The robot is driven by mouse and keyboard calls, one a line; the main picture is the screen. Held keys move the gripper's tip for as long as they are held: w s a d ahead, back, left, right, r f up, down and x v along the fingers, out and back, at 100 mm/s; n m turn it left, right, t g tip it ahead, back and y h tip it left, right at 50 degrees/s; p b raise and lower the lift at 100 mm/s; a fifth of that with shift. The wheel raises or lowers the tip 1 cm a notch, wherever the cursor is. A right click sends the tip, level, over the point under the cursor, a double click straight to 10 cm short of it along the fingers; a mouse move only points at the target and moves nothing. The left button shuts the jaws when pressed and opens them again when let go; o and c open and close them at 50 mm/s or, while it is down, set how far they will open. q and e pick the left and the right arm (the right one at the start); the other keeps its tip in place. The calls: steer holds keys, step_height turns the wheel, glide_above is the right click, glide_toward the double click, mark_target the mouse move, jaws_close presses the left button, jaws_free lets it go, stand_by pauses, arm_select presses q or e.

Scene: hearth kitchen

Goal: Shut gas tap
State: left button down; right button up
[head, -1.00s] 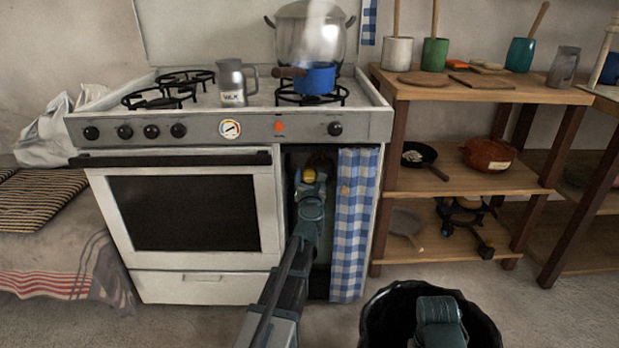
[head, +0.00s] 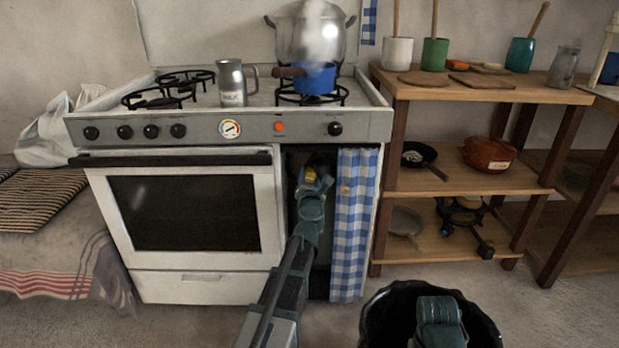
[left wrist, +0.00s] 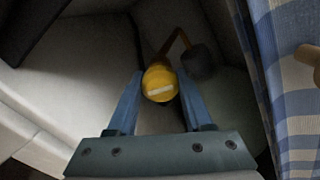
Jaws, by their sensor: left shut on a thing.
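The gas tap has a yellow knob (left wrist: 160,82) with a pale bar across its face, in the open compartment under the stove's right side. In the left wrist view the knob sits between the two blue fingers of my left gripper (left wrist: 160,100), which is shut on it. In the head view the knob (head: 310,174) shows just past my left gripper (head: 314,182). A brown pipe (left wrist: 176,42) and a dark round part (left wrist: 201,62) are behind the knob. My right gripper's fingers are not seen in either view.
A blue checked curtain (head: 352,225) hangs close on the compartment's right. A black bin (head: 380,315) stands on the floor in front.

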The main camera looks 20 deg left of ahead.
arm_select(q)
steer(key=m, duration=1.1)
steer(key=shift+d+f+m, duration=0.1)
steer(key=shift+m, duration=2)
steer(key=shift+c, duration=1.5)
jaws_free()
steer(key=v, duration=1.3)
steer(key=shift+s+d, duration=0.2)
steer(key=shift+s, duration=0.15)
